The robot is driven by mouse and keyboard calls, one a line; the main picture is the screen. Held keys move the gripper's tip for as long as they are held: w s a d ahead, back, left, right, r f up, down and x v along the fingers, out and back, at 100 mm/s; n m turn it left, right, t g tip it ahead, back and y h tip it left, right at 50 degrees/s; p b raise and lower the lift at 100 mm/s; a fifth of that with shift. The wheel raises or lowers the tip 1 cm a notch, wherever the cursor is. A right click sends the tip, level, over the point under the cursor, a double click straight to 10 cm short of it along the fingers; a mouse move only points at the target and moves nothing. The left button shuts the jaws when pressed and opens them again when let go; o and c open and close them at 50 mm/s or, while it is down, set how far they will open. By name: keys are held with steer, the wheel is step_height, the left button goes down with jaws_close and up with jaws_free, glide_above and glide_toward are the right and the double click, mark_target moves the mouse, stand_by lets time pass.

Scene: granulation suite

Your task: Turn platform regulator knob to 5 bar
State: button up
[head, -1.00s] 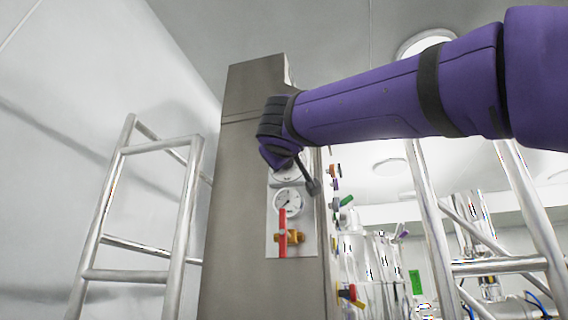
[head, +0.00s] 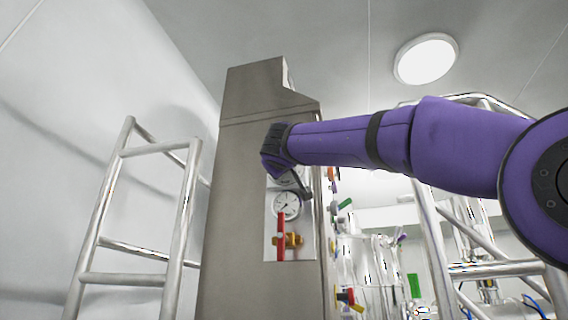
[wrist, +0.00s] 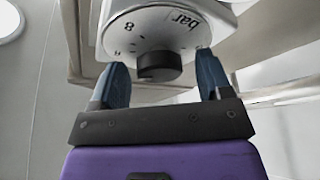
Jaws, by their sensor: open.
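The regulator knob (wrist: 158,66) is a dark round knob under a white dial (wrist: 180,30) in the wrist view. The dial bears the word "bar" and numbers, of which an 8 is legible; I cannot tell which setting the knob points to. My gripper (wrist: 158,80) is open, with one blue finger on each side of the knob; whether either finger touches it I cannot tell. In the head view my gripper (head: 287,182) is in front of the upper part of the panel and hides the knob.
A pressure gauge (head: 286,205) and a red-handled valve (head: 281,237) with a brass body sit lower on the panel of the grey cabinet (head: 225,230). Metal rails stand at the left (head: 112,200) and right (head: 500,268). Coloured valves line the cabinet's right side.

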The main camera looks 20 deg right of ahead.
steer(key=c, duration=0.9)
steer(key=shift+c, duration=0.2)
steer(key=shift+n, duration=0.5)
steer(key=shift+d+n+g+y, duration=0.1)
steer(key=shift+n+g+y, duration=0.15)
steer(key=shift+n+y, duration=0.85)
steer(key=shift+n+g+y, duration=0.2)
steer(key=shift+n+g, duration=0.05)
steer(key=shift+n, duration=1.65)
steer(key=o, duration=0.9)
steer(key=shift+o, duration=0.2)
steer(key=shift+r, duration=0.1)
